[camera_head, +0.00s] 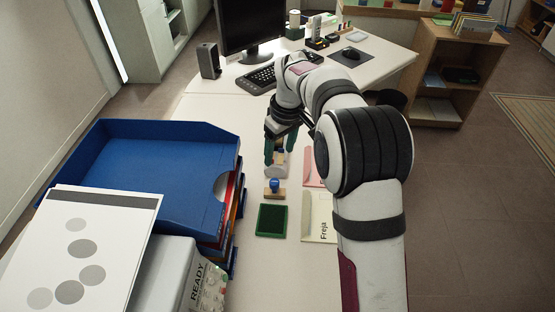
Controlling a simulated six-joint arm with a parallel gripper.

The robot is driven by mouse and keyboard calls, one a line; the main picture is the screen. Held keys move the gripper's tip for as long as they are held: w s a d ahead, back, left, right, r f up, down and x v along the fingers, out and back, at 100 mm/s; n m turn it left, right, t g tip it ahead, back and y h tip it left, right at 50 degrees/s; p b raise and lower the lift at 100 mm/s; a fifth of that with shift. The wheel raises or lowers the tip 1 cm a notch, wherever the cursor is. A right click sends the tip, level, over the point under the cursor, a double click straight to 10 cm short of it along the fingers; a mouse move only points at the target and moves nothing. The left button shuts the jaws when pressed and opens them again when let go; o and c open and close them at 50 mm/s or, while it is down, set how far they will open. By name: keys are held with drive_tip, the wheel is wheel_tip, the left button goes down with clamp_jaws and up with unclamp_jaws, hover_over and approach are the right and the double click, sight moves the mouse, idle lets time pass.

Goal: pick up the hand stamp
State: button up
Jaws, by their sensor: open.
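A hand stamp (274,187) with a blue knob and a wooden base stands upright on the white desk, just behind a green ink pad (272,220). My gripper (281,150) points down over the desk a little behind this stamp, with its green-tipped fingers apart. Between and just below the fingers is a pale grey and wooden object (277,166). I cannot tell what it is or whether the fingers touch it. My gripper is apart from the blue-knobbed stamp.
Blue stacked trays (150,135) stand to the left, with a white sheet (85,250) and a grey box (170,275) in front. A cream envelope (319,218) and a pink one (313,168) lie right of the stamp, partly behind my arm. A keyboard (259,80) and monitor (250,25) are behind.

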sight(275, 182)
drive_tip(key=f, duration=0.5)
drive_tip(key=w+a+f, duration=0.1)
drive_tip(key=f, duration=0.8)
drive_tip(key=shift+w+a+f, duration=0.15)
drive_tip(key=shift+a+f, duration=0.1)
drive_tip(key=shift+f, duration=0.1)
clamp_jaws()
